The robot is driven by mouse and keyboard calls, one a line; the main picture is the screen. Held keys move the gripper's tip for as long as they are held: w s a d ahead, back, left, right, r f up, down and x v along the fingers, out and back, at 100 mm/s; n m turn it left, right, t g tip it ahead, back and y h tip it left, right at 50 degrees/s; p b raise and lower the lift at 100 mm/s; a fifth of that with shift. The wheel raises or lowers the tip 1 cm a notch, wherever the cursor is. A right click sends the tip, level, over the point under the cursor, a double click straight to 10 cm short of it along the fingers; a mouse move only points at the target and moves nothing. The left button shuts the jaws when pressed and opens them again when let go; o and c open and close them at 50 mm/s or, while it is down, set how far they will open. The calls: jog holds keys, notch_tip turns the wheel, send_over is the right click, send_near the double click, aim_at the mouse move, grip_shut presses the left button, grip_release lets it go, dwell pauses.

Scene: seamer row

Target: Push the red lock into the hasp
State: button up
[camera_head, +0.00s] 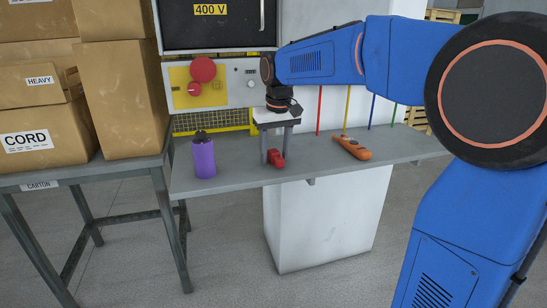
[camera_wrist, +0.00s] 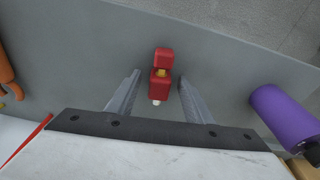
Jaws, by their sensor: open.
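The red lock (camera_head: 276,159) lies on the grey shelf (camera_head: 225,179), near its front edge. In the wrist view the red lock (camera_wrist: 162,58) shows two red blocks with a yellow bit between them and a pale tip towards my gripper. My gripper (camera_head: 274,150) points down over the lock. In the wrist view its two fingers (camera_wrist: 159,84) are apart, one on each side of the lock's near end, with gaps visible. A yellow panel (camera_head: 181,99) with a red round switch (camera_head: 203,69) is behind, to the left. I cannot clearly make out the hasp.
A purple bottle (camera_head: 204,158) stands on the shelf to the left. An orange tool (camera_head: 355,148) lies to the right. Cartons (camera_head: 118,90) are stacked on a table at the left. Thin coloured posts (camera_head: 347,107) stand behind the shelf.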

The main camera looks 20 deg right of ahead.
aim_at(275, 151)
dwell(0.3)
jog(key=c, duration=1.1)
notch_tip(275, 151, up, 10)
